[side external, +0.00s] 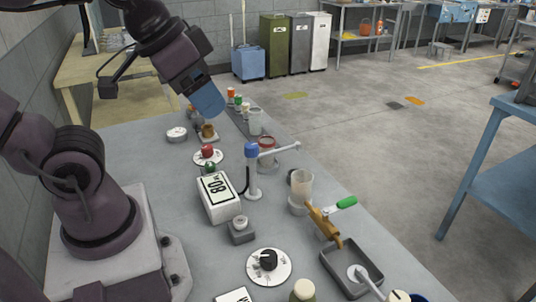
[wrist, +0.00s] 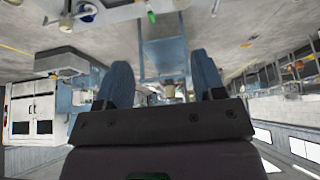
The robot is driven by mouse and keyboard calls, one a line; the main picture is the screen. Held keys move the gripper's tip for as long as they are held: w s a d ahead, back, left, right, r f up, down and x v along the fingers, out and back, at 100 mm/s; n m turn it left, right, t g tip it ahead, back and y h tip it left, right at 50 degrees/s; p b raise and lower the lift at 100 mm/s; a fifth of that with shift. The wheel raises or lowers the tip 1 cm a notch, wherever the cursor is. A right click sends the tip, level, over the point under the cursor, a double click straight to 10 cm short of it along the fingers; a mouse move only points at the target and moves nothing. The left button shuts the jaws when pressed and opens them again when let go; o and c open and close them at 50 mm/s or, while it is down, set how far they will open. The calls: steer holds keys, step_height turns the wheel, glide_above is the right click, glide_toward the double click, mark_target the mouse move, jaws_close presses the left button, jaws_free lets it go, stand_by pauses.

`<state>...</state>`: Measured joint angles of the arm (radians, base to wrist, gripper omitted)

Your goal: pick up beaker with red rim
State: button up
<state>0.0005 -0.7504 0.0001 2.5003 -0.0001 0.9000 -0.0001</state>
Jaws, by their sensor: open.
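The beaker with the red rim (side external: 266,147) stands on the grey bench in the side view, just behind the blue-topped post. The post's side arm partly covers its lower part. My gripper (side external: 212,106) is above the bench, up and to the left of the beaker and well apart from it. In the wrist view my gripper (wrist: 163,72) shows two blue fingers spread apart with nothing between them. I cannot make out the red rim in the wrist view.
A blue-topped post (side external: 252,170) with a side arm stands close to the beaker. A white box (side external: 218,197), another clear beaker (side external: 301,185), a grey tray (side external: 352,268) and a clear jar (side external: 255,121) are also on the bench. Small coloured-top items line its far end.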

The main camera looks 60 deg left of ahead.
steer(key=o, duration=0.3)
steer(key=shift+w, duration=0.1)
